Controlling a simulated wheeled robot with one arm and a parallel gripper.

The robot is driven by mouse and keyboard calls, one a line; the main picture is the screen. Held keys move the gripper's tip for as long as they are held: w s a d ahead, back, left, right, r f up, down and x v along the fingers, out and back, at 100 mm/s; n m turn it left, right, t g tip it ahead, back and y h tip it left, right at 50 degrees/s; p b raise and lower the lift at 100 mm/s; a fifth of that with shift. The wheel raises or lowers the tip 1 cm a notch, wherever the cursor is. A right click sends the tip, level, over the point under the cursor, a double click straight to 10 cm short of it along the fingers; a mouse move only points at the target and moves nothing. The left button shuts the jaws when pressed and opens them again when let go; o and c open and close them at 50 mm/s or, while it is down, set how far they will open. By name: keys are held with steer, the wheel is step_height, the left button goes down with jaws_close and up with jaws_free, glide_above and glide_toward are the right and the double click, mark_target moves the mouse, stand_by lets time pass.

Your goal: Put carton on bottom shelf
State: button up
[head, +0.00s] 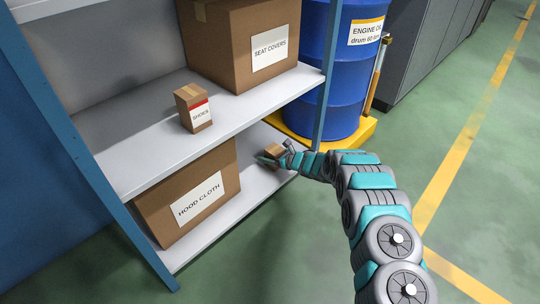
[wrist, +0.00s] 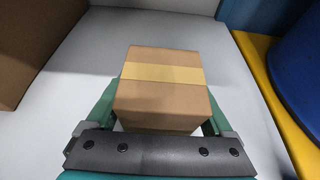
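A small brown carton (head: 274,150) with a tan tape strip is over the right part of the white bottom shelf (head: 252,185). The wrist view shows the carton (wrist: 160,85) upright between the teal fingers of my gripper (wrist: 160,105). The fingers lie against its left and right sides, so my gripper looks shut on it. In the head view my gripper (head: 272,157) reaches in from the right at the shelf's open end. I cannot tell whether the carton's underside touches the shelf; its lower part is hidden by the gripper.
A large HOOD CLOTH box (head: 190,190) fills the bottom shelf's left part. The shelf above (head: 150,150) holds a small SHOES box (head: 193,108) and a SEAT COVERS box (head: 240,45). A blue post (head: 325,75) and an oil drum (head: 345,95) on a yellow base stand at right.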

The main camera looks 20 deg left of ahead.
steer(key=shift+o, duration=0.9)
steer(key=shift+r, duration=0.15)
steer(key=v, duration=1.2)
steer(key=shift+p, duration=0.4)
